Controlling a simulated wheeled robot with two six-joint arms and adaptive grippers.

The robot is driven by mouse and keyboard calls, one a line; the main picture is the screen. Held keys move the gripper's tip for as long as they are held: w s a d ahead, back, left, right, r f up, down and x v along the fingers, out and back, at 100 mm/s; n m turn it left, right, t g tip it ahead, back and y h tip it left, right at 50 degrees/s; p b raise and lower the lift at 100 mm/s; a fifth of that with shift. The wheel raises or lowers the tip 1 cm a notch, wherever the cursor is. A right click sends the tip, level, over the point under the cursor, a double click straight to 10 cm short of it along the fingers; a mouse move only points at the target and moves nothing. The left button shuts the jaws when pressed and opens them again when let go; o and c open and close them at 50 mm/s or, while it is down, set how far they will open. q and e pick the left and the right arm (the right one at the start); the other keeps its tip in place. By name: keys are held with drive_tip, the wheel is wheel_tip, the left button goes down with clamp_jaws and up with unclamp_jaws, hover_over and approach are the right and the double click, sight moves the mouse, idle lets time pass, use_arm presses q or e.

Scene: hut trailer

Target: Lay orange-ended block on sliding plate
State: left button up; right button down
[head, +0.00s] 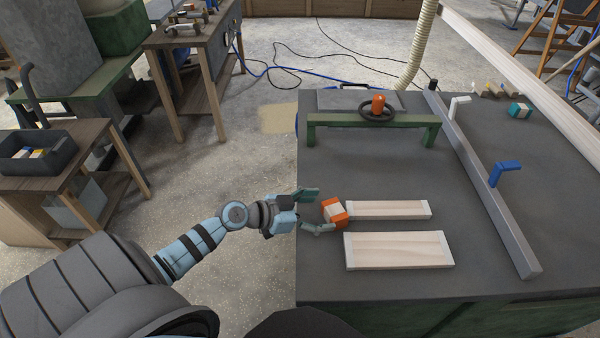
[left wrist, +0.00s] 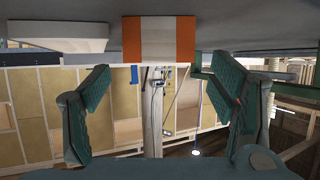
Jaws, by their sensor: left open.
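The orange-ended block (head: 334,210), pale wood in the middle, sits on the dark grey bench top near its left edge, by the left ends of two pale boards. In the left wrist view the block (left wrist: 160,38) is at the top centre, in line with the gap between my fingers. My left gripper (head: 314,212) is open, its teal fingers spread just left of the block; no grip shows. The left wrist view also shows the open fingers (left wrist: 160,100). A flat grey plate (head: 345,100) lies at the bench's back; I cannot tell if it is the sliding plate. My right gripper is out of view.
A shorter board (head: 390,210) and a wider board (head: 398,250) lie right of the block. A green bridge (head: 370,121) with a dark handwheel stands behind. A long grey fence (head: 485,180) crosses the right side. A teal-ended block (head: 520,110) sits beyond it.

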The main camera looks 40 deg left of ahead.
use_arm(q)
drive_tip(key=v, duration=0.7)
drive_tip(key=shift+s+b, duration=0.2)
drive_tip(key=shift+b, duration=0.2)
drive_tip(key=shift+a, duration=0.1)
